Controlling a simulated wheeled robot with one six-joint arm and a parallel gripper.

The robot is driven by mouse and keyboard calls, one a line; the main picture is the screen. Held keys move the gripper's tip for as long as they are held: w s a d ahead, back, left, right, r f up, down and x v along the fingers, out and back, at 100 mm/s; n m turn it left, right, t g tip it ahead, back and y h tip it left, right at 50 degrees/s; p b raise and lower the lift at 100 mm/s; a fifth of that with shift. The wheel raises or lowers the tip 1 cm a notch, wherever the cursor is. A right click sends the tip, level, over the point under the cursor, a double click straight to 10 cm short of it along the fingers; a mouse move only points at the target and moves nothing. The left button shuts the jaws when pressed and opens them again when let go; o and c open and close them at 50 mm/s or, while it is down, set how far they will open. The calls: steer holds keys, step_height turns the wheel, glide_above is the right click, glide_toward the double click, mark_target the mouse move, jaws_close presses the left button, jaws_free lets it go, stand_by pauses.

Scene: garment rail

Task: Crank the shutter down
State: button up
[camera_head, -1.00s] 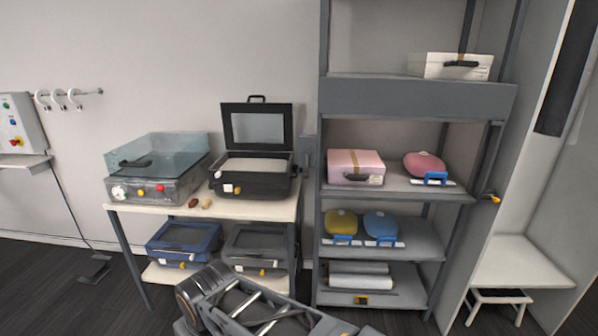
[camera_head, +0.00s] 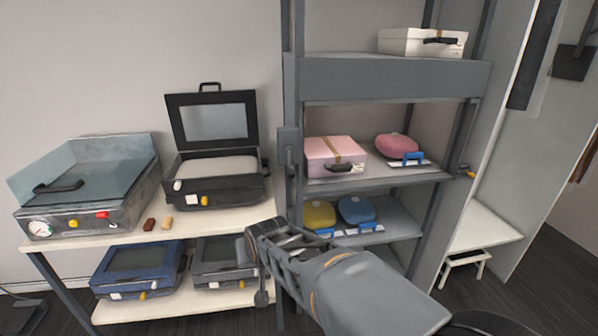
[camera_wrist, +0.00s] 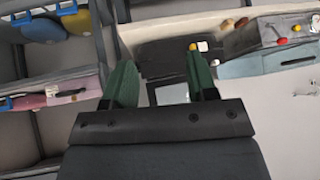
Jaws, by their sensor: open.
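A grey shutter housing (camera_head: 400,77) runs across the shelf unit below its top shelf. The bay beneath it is uncovered, with its contents visible. A grey box with a hanging lever (camera_head: 290,152) is on the unit's left post; it may be the crank, but I cannot tell for sure. A small yellow knob (camera_head: 470,174) sits on the right post. My gripper (camera_wrist: 162,82) is open and empty, its green fingers apart in the wrist view. In the head view my arm crosses in front of the lower shelves, and the fingertips are not clear there.
A pink case (camera_head: 334,157) and pink bag (camera_head: 396,146) sit in the open bay. Yellow (camera_head: 319,214) and blue bags (camera_head: 356,209) are below. The bench (camera_head: 100,243) at left holds a glass-lidded machine (camera_head: 85,185) and an open black case (camera_head: 215,185).

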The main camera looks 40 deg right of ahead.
steer(key=w+d+m+t+h, duration=0.3)
steer(key=w+d+m+t, duration=0.15)
steer(key=w+d, duration=0.6)
steer(key=m+t+h, duration=0.3)
steer(key=h, duration=0.1)
glide_toward(291, 173)
steer(key=shift+m+t, duration=0.25)
steer(key=p+x, duration=0.1)
steer(key=x, duration=0.3)
steer(key=f+p+x, duration=0.1)
steer(key=x, duration=0.3)
steer(key=p+x, duration=0.1)
steer(key=x, duration=0.3)
steer(key=shift+w+d+f+p, duration=0.2)
steer(key=shift+d+f+p, duration=0.05)
steer(key=shift+d+p, duration=0.1)
steer(key=shift+c, duration=0.4)
jaws_close()
